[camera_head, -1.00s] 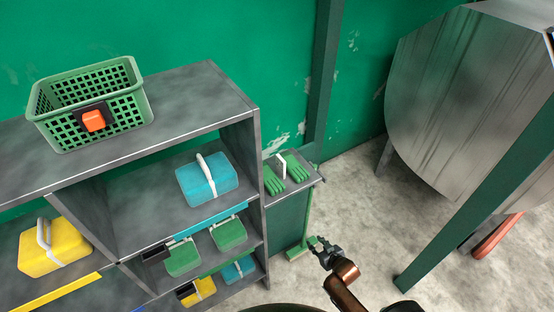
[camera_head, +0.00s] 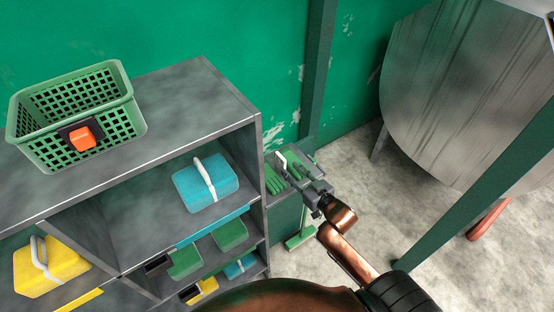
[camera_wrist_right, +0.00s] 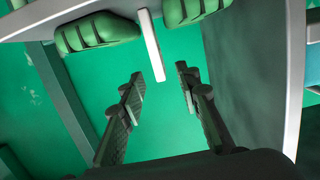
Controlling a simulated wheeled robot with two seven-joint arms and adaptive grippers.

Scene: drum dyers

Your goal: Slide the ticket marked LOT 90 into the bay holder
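My right gripper (camera_head: 309,186) is at the stand's near right side. In the right wrist view its two fingers (camera_wrist_right: 160,76) are apart and empty, with the strip's end just ahead of the gap. Small black holders (camera_head: 158,263) sit on the shelf edge; I cannot tell which is the bay holder. My left gripper is not in view.
A grey shelf unit (camera_head: 165,105) fills the left, bearing a green basket (camera_head: 130,117) with an orange tag (camera_head: 82,138). Blue (camera_head: 205,185), yellow (camera_head: 48,268) and green bundles lie in its bays. A metal drum (camera_head: 460,90) and green post (camera_head: 470,195) stand right.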

